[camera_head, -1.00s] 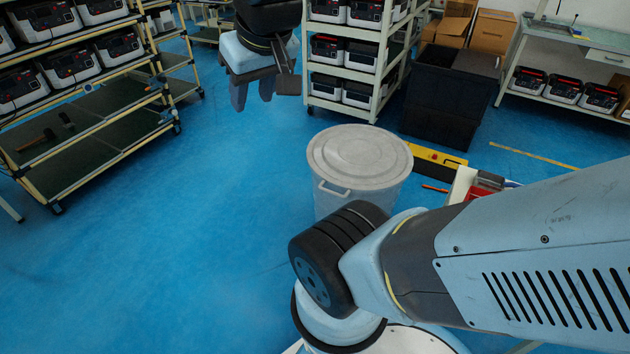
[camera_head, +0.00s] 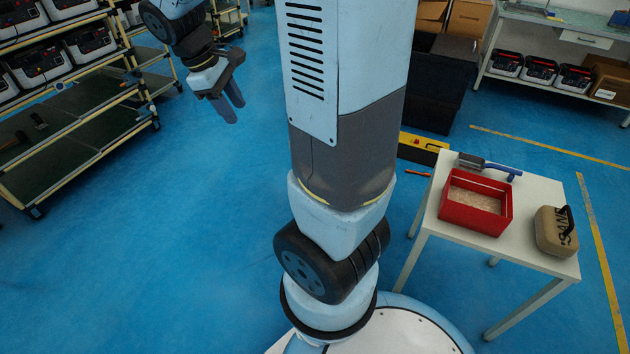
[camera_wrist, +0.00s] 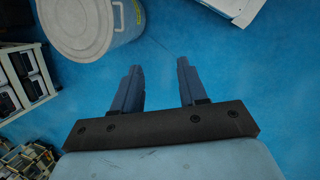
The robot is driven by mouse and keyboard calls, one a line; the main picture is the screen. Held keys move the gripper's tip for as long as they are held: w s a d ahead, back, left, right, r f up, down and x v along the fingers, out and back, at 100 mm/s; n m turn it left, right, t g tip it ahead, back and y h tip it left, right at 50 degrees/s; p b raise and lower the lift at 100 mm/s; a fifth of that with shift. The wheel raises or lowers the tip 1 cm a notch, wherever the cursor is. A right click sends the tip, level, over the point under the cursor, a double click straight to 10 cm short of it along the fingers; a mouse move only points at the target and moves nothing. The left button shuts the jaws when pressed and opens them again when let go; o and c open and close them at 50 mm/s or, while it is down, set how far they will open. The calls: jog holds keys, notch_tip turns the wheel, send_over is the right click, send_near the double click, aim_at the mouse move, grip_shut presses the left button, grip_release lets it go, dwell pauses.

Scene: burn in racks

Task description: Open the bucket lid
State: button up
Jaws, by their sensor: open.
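The grey bucket with its round lid (camera_wrist: 78,22) shows at the top left of the wrist view, partly cut off by the frame edge. A side handle shows at its rim. In the head view the bucket is hidden behind my arm. My gripper (camera_head: 229,106) hangs at the upper left of the head view, fingers pointing down, above the blue floor. It also shows in the wrist view (camera_wrist: 158,78), with its two fingers apart and nothing between them. The gripper is clear of the bucket.
A white table (camera_head: 437,210) at the right holds a red box (camera_head: 476,203), a tan case (camera_head: 556,231) and a blue-handled tool. Shelving racks (camera_head: 75,130) stand at the left. A black bin (camera_head: 440,85) stands behind my arm. Open blue floor lies at the lower left.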

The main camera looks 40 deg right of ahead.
jog(key=w+d+f+n+g+h, duration=0.2)
jog(key=w+f+n+h, duration=0.15)
jog(key=f, duration=0.45)
jog(key=w+d+f+n+g+h, duration=0.1)
jog(key=w+d+f+n+h, duration=0.2)
jog(key=f, duration=0.5)
jog(key=w+d+f+n+g+h, duration=0.15)
jog(key=f+n, duration=0.25)
jog(key=f, duration=0.4)
jog(key=s+d+f+n+t+h, duration=0.1)
jog(key=d+f+n+t+h, duration=0.3)
jog(key=f+n, duration=0.7)
jog(key=s+d+f+n+t+h, duration=0.2)
jog(key=d+f+n+h, duration=0.4)
jog(key=f, duration=0.8)
jog(key=shift+n+y, duration=0.25)
jog(key=shift+y, duration=0.45)
jog(key=d, duration=0.4)
jog(key=d+r, duration=0.1)
jog(key=d, duration=0.7)
jog(key=shift+w+d+r, duration=0.15)
jog(key=shift+d+r, duration=0.2)
grip_shut()
jog(key=shift+d, duration=0.1)
